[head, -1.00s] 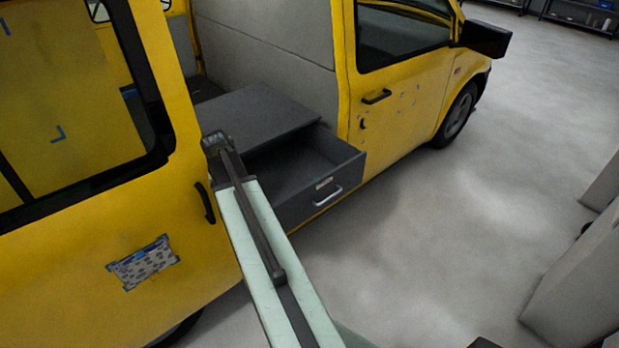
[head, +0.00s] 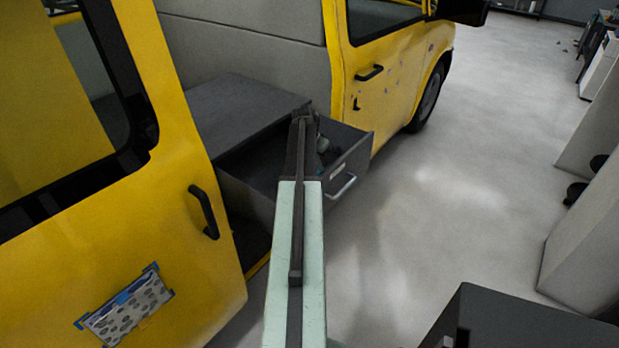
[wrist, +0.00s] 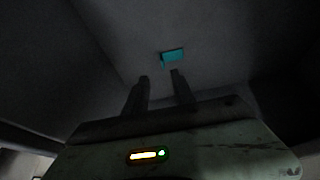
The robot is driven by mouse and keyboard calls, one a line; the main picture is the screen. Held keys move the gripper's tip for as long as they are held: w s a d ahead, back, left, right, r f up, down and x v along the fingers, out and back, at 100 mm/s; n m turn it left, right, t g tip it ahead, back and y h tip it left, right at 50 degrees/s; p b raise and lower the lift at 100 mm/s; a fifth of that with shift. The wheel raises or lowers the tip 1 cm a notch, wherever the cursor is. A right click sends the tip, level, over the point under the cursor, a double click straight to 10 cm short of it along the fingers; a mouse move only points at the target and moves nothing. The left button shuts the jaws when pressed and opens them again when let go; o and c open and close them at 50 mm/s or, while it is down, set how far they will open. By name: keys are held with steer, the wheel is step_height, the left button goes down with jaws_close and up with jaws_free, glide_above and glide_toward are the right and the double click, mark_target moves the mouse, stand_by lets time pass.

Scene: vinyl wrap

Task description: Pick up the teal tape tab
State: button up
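The tab sits slightly right of the gap's middle and appears apart from the fingers. In the head view my arm reaches over the open grey drawer (head: 351,163) of the yellow van. The fingers are hidden there, and I cannot make out the tab.
The drawer's front wall has a metal handle (head: 342,187). A grey box top (head: 235,105) lies behind it. The yellow van door (head: 190,285) stands close on the left, with a patterned sheet (head: 128,310) taped on. Open floor (head: 440,210) lies right.

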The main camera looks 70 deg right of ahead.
steer(key=shift+w+b+x, duration=0.1)
steer(key=shift+b+x, duration=0.5)
steer(key=shift+b, duration=0.05)
steer(key=shift+w+b+x, duration=0.15)
steer(key=shift+b+x, duration=0.45)
steer(key=shift+x, duration=0.05)
steer(key=b+x, duration=0.5)
steer(key=shift+f, duration=0.25)
steer(key=shift+r, duration=0.2)
jaws_close()
steer(key=shift+w, duration=0.1)
